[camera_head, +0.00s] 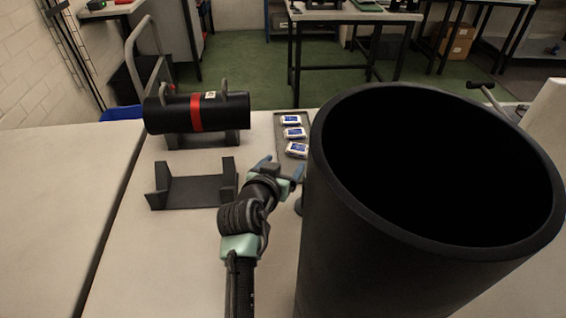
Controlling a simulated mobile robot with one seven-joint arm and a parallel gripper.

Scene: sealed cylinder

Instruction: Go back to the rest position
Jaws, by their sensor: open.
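My gripper (281,169) is at the middle of the table, its blue-grey fingers spread and pointing away from me. It is open, and I see nothing between the fingers. It is just left of the big black open-topped cylinder (345,230) and to the right of an empty dark cradle (193,190). My arm reaches up to it from the bottom edge of the picture.
A black cylinder with a red band (196,112) and two handles lies on a stand at the back left. A grey tray (281,143) with small white-and-blue packs (293,133) lies beyond my gripper. The left tabletop (60,200) is clear.

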